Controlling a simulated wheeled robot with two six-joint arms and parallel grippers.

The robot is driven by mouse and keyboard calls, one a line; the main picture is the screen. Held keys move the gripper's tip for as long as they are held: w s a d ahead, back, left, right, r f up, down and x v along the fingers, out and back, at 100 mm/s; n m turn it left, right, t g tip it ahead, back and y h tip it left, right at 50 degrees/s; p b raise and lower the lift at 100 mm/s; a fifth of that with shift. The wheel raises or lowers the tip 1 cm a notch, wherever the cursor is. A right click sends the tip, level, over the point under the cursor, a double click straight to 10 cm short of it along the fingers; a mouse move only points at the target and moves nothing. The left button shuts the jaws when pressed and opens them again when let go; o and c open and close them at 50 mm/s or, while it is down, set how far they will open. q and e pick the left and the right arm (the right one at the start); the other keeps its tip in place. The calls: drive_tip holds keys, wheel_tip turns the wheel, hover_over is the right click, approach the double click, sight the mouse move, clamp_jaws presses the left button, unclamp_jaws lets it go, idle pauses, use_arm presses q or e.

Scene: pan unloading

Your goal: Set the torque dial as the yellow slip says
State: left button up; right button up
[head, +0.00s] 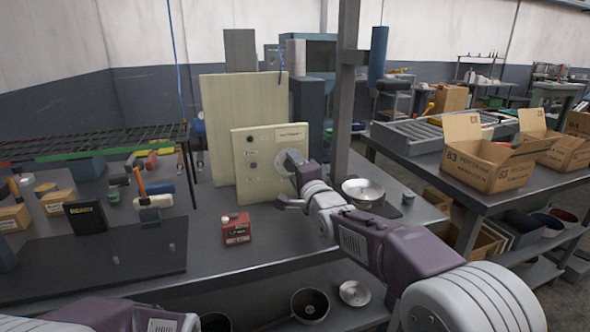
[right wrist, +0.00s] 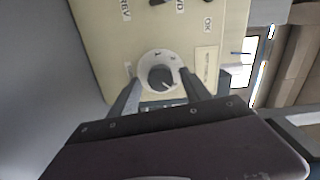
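I cannot tell whether the fingers touch the plate. My left arm shows at the head view's bottom left; its gripper is out of view.
The panel stands on a grey workbench before a taller cream board (head: 222,115). A black sign (head: 86,217) stands at left.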

drive_tip(key=v, duration=0.9)
